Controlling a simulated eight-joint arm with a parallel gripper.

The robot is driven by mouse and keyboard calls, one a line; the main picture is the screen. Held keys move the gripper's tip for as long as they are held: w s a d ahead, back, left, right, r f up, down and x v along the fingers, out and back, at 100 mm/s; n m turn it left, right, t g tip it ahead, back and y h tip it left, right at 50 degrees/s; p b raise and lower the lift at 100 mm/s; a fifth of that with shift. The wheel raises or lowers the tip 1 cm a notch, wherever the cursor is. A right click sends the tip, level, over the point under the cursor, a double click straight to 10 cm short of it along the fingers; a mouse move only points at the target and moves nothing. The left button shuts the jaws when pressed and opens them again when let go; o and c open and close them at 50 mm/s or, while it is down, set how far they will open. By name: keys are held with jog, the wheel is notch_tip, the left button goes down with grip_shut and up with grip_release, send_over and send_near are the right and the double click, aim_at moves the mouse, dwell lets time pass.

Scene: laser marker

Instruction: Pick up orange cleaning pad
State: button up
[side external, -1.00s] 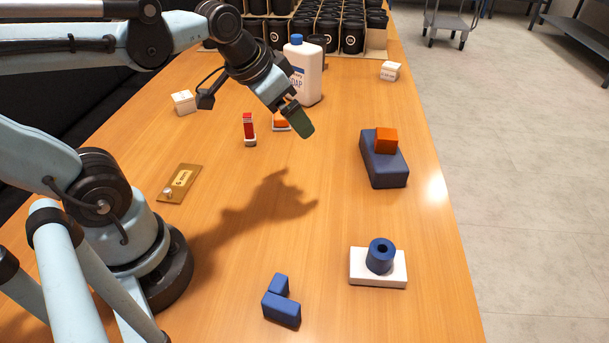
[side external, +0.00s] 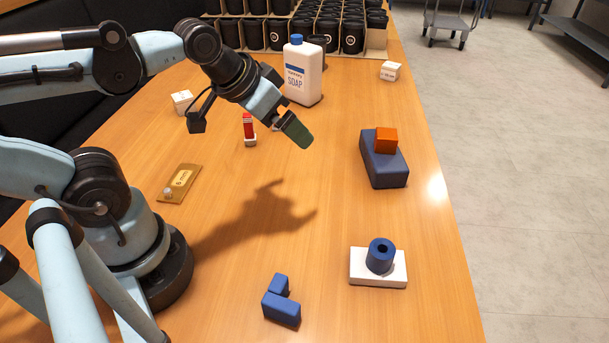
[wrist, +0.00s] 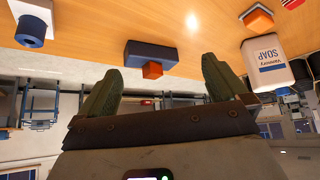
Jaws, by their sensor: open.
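Two orange things show, and I cannot tell for sure which is the cleaning pad. An orange block (side external: 386,140) rests on top of a dark blue block (side external: 385,168) at the right of the table. In the wrist view this orange block (wrist: 152,70) shows between my fingers, farther off. A second orange piece on a white base shows in the wrist view (wrist: 257,18) near the soap bottle; in the side view it is mostly hidden behind my gripper. My gripper (side external: 297,130), with green fingers, is open and empty above the table, left of the blue block.
A white soap bottle (side external: 303,75) stands behind my gripper. A red piece on a white base (side external: 249,130) stands to the left. A blue ring on a white block (side external: 378,268) and blue blocks (side external: 281,307) are nearer. The middle of the table is clear.

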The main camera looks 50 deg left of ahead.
jog(key=w+a+r+n+h, duration=0.2)
jog(key=w+a+n, duration=0.35)
jog(key=n, duration=0.35)
jog(key=w+a+r+n+h, duration=0.2)
jog(key=w+a+n+h, duration=0.15)
jog(key=a+n, duration=0.45)
jog(key=a+f+n+t+h, duration=0.15)
jog(key=a+n+t, duration=0.25)
jog(key=a+n, duration=0.9)
jog(key=shift+m+h, duration=0.3)
jog(key=shift+m, duration=0.1)
jog(key=f, duration=0.5)
jog(key=a+f, duration=0.1)
jog(key=f, duration=0.9)
jog(key=shift+a, duration=0.2)
jog(key=shift+w+d+f, duration=0.15)
jog(key=shift+f, duration=0.4)
jog(key=shift+x, duration=3.6)
